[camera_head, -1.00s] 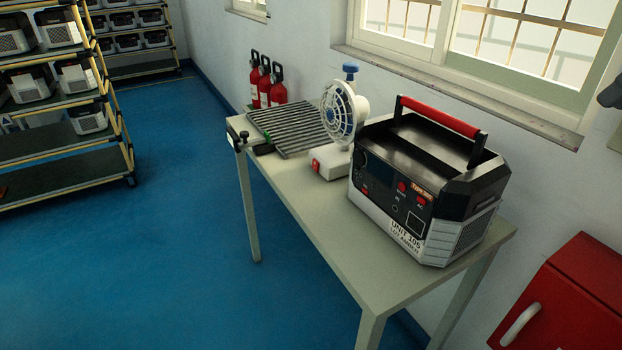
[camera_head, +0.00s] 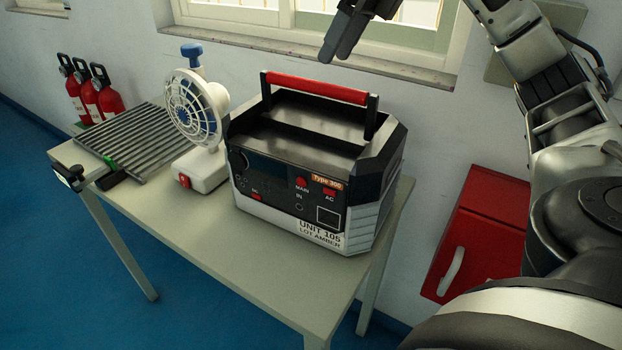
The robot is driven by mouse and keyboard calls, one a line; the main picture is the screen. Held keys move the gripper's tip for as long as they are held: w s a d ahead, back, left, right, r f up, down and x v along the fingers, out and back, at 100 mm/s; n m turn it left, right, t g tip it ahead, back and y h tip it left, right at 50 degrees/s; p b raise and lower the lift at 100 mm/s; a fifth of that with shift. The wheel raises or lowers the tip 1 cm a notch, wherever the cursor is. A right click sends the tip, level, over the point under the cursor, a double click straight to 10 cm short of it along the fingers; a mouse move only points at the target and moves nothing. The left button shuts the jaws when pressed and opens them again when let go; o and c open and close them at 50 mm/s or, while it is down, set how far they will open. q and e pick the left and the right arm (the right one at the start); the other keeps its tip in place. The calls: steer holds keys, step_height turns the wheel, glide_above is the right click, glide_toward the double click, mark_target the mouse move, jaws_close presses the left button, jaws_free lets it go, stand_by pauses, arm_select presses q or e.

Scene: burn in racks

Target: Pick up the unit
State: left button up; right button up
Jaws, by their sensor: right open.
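The unit (camera_head: 305,185) is a black and light grey box with a red carry handle (camera_head: 316,88) on top. Its front reads "UNIT 105 LOT AMBER" and "Type 300". It stands upright on the grey table (camera_head: 237,240), near the table's right end. My right gripper (camera_head: 336,52) is above and behind the handle in the picture, in front of the window. It is open, empty and apart from the unit. My right arm comes in from the right edge. My left gripper is not in view.
A small white fan (camera_head: 196,115) stands just left of the unit. A ribbed grey rack (camera_head: 135,138) lies at the table's left end. Several red extinguishers (camera_head: 88,92) stand behind it. A red cabinet (camera_head: 480,235) is at the right by the wall. Bare tabletop shows in front of the unit.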

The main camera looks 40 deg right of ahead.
mark_target(314, 86)
steer(key=shift+w+b+x, duration=0.1)
steer(key=shift+b+x, duration=0.1)
steer(key=shift+x, duration=1.9)
steer(key=shift+w+b+x, duration=0.15)
steer(key=shift+x, duration=1.95)
steer(key=shift+f, duration=0.1)
jaws_close()
steer(key=shift+r, duration=0.35)
